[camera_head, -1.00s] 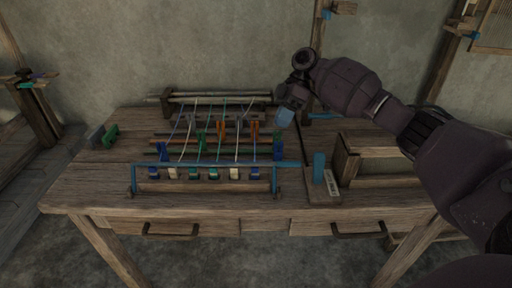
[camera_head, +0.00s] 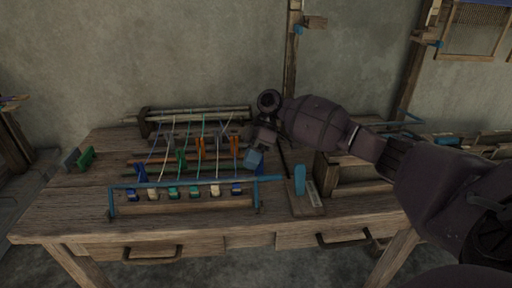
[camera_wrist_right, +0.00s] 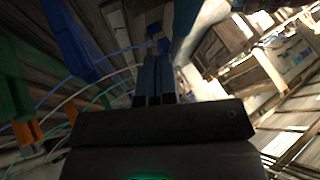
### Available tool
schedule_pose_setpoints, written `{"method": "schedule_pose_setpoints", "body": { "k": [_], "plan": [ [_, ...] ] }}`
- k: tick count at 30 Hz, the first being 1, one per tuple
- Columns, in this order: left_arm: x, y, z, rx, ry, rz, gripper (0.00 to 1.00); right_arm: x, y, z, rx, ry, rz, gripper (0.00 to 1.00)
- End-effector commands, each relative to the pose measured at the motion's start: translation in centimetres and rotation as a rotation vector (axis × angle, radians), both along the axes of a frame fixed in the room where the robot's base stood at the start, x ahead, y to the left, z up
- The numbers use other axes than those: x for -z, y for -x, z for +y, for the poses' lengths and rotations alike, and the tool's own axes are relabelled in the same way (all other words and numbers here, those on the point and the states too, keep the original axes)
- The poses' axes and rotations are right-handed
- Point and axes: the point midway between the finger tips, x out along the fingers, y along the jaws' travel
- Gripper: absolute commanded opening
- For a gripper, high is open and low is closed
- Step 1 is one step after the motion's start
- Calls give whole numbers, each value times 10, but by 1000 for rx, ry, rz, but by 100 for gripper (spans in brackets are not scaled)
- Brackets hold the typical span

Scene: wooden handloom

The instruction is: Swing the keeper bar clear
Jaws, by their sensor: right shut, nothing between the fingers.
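The keeper bar (camera_head: 190,184) is a thin blue bar across the front of the small loom. It lies level above a row of coloured clips (camera_head: 193,191), and its right end reaches past the blue right post (camera_head: 257,192). My right gripper (camera_head: 254,160) is above and behind the bar's right end, fingers pointing down. No contact with the bar is visible. In the right wrist view its blue fingers (camera_wrist_right: 155,80) are together with nothing between them. My left gripper is out of view.
A blue upright peg (camera_head: 300,180) on a small wooden block stands right of the loom. A wooden box frame (camera_head: 345,175) is further right, under my right arm. Taut threads (camera_head: 203,135) run back behind the bar. A green block (camera_head: 86,158) lies at the left.

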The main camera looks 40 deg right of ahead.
Motion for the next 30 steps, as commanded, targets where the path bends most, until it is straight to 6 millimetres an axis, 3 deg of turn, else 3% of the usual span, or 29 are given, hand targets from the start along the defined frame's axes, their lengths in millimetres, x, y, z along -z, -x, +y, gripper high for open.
{"method": "schedule_pose_setpoints", "body": {
  "k": [9, 30],
  "plan": [
    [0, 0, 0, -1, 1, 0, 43, 14, 4, 12, 0, -1, -2, 0],
    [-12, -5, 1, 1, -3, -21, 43, 7, 8, 15, 0, 32, -57, 0]
  ]
}}
